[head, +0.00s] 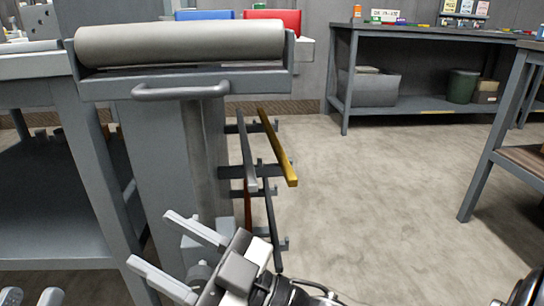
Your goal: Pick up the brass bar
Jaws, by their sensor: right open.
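The brass bar (278,148) is a long gold-coloured bar right of centre in the head view. It rests on the short arms of a rack, with its near end toward me. My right gripper (151,239) is at the bottom centre, open and empty, its two fingers pointing left. It is nearer to me and to the left of the brass bar, clear of it. Only the fingertips of my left gripper (31,297) show at the bottom left edge. They stand apart with nothing seen between them.
Grey bars (246,152) and a reddish bar (248,208) lie on the same rack, left of and below the brass bar. A stand with a grey roller (180,44) and handle rises at left. A workbench (430,103) stands at the back right. Floor right of the rack is clear.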

